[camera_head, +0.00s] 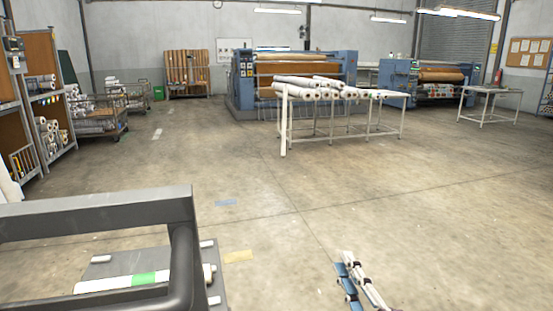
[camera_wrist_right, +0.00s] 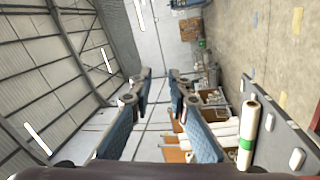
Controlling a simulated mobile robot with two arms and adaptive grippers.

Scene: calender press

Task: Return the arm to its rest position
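My right gripper (camera_head: 346,262) shows at the bottom of the head view, right of centre, over bare floor. In the right wrist view its two blue-padded fingers (camera_wrist_right: 160,72) stand apart with a gap between them, and nothing is held. My left gripper is not in view. My right arm is mostly out of the head view, below its lower edge.
A grey cart (camera_head: 110,266) with a thick frame (camera_head: 100,214) stands close at lower left, bearing a white roll with a green band (camera_head: 145,279). A table (camera_head: 385,96) with rolls and blue presses (camera_head: 243,80) stand farther back. The middle floor is clear.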

